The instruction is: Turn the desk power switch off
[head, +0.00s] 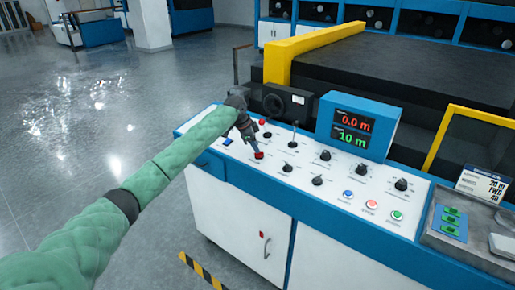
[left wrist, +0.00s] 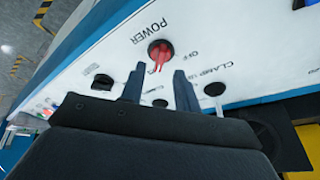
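Lettering beside the knob seems to read OFF. My right gripper is out of view.
Several black knobs (head: 325,156) and coloured buttons (head: 348,195) dot the panel nearby. A blue display box (head: 358,125) reads 0.0 m and 10 m. A grey tray (head: 470,235) is at far right.

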